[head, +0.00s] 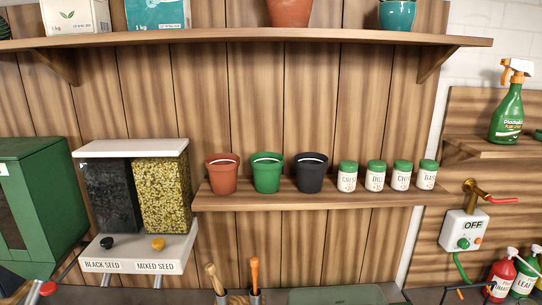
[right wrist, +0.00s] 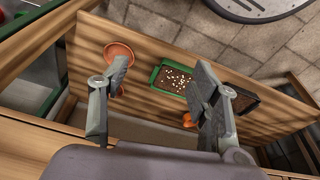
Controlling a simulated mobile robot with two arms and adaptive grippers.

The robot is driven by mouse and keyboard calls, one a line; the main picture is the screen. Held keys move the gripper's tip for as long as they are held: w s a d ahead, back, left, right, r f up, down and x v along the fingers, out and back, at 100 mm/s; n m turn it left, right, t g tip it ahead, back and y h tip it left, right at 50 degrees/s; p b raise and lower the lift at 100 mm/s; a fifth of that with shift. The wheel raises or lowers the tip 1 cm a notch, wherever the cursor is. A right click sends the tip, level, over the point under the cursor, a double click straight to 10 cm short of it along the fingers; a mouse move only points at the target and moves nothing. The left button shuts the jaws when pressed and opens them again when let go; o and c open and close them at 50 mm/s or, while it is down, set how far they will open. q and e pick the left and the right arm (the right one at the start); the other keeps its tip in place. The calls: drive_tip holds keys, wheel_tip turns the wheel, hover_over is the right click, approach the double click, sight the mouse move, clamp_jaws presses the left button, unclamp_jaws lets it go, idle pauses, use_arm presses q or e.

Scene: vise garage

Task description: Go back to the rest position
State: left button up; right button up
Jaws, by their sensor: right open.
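My right gripper (right wrist: 160,72) shows in the right wrist view with its two grey fingers spread wide and nothing between them. It hangs above a wooden surface (right wrist: 140,108). Below and between the fingers lies a green tray (right wrist: 172,80) of brown soil with white specks. A terracotta round dish (right wrist: 122,48) is partly hidden by the left finger. A dark tray of soil (right wrist: 243,98) is partly hidden behind the right finger. Neither gripper shows in the head view, and my left gripper is in neither view.
In the head view, a seed dispenser (head: 132,147) stands left of a wall shelf (head: 300,199) with a terracotta pot (head: 222,177), green pot (head: 267,176), black pot (head: 311,176) and several green-lidded jars. Stone paving (right wrist: 165,28) shows beyond the wooden surface.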

drive_tip(key=s+d+f+b, duration=0.1)
drive_tip(key=s+f+b, duration=0.2)
drive_tip(key=s+f, duration=0.5)
drive_tip(key=s+d+f+g+b, duration=0.1)
drive_tip(key=s+d+f+b, duration=0.1)
drive_tip(key=s+f, duration=0.6)
wheel_tip(320, 180, down, 8)
drive_tip(key=shift+r+b, duration=0.15)
drive_tip(key=shift+b, duration=0.5)
drive_tip(key=shift+s, duration=0.1)
